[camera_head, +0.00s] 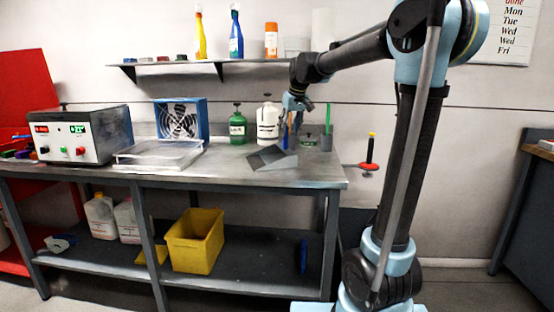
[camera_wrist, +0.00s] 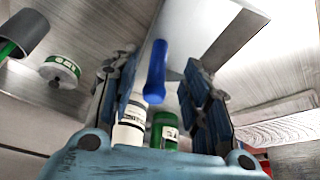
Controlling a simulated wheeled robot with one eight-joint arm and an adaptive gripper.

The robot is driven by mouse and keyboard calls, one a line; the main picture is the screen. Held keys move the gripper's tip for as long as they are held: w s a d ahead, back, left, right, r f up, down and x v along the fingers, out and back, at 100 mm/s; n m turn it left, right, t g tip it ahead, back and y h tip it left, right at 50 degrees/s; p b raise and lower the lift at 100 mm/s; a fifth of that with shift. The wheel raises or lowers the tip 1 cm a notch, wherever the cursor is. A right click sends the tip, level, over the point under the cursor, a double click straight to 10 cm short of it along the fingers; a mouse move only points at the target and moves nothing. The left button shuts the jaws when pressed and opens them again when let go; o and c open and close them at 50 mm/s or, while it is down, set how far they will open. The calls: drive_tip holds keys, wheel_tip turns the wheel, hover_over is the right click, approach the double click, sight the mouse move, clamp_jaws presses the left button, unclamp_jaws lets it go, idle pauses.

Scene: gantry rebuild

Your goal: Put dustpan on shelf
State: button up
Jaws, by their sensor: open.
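The dustpan (camera_head: 270,158) is a grey pan with an upright blue handle, standing on the workbench near its right end. In the wrist view its grey pan (camera_wrist: 232,42) fills the upper middle, and its blue handle (camera_wrist: 155,75) shows between my fingers. My gripper (camera_head: 296,108) is open above the handle, with a finger (camera_wrist: 112,90) on either side of it; I see no finger pressed on it. The wall shelf (camera_head: 245,62) runs above the bench, to the left of and higher than my gripper.
On the shelf stand a yellow spray bottle (camera_head: 200,35), a blue one (camera_head: 236,38) and an orange can (camera_head: 271,40). A green bottle (camera_head: 238,128), a white bottle (camera_head: 267,124) and a grey cup (camera_head: 326,143) stand near the dustpan. The bench front right is clear.

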sight(287, 137)
drive_tip(key=shift+x, duration=3.35)
drive_tip(key=shift+w, duration=0.15)
clamp_jaws()
